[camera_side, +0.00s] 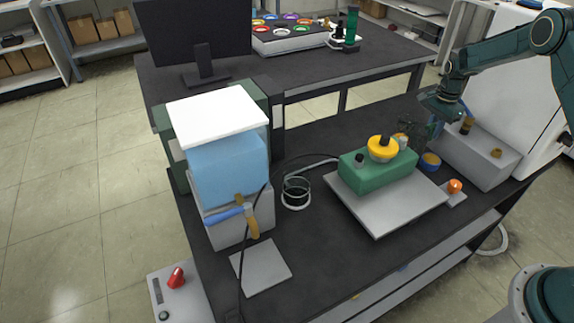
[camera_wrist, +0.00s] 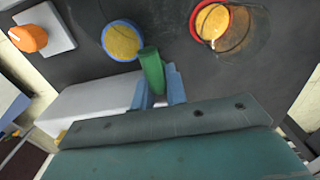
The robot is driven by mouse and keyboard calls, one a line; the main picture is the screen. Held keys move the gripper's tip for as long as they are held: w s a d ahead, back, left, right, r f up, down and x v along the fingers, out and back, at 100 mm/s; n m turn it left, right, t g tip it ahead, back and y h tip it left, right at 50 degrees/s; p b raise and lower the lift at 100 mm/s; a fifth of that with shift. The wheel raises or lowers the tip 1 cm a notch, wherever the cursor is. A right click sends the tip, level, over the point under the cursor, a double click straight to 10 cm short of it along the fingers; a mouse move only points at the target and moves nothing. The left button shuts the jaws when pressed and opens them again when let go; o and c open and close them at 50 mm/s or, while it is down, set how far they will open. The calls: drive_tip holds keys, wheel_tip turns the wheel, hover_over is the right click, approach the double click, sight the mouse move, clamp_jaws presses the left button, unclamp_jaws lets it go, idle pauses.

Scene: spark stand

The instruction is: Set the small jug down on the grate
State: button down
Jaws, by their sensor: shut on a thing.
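My gripper (camera_side: 437,126) hangs over the back right of the bench. In the wrist view its two blue fingers (camera_wrist: 160,92) are shut on a narrow green piece (camera_wrist: 152,68), which looks like a handle. What this piece belongs to is unclear. A clear glass vessel (camera_wrist: 247,32) shows beside the green piece, over or beside a red-rimmed cup (camera_wrist: 196,22); I cannot tell whether it is the small jug or whether it is joined to the green piece. I cannot make out a grate for certain.
A blue-rimmed cup (camera_side: 431,161) stands below my gripper. An orange knob (camera_side: 454,186) is near the right edge. A grey block (camera_side: 480,160) stands behind.

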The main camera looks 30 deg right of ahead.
drive_tip(key=shift+f, duration=1.35)
drive_tip(key=shift+f, duration=0.1)
drive_tip(key=c, duration=1.4)
unclamp_jaws()
wheel_tip(320, 180, up, 12)
drive_tip(key=shift+r, duration=0.1)
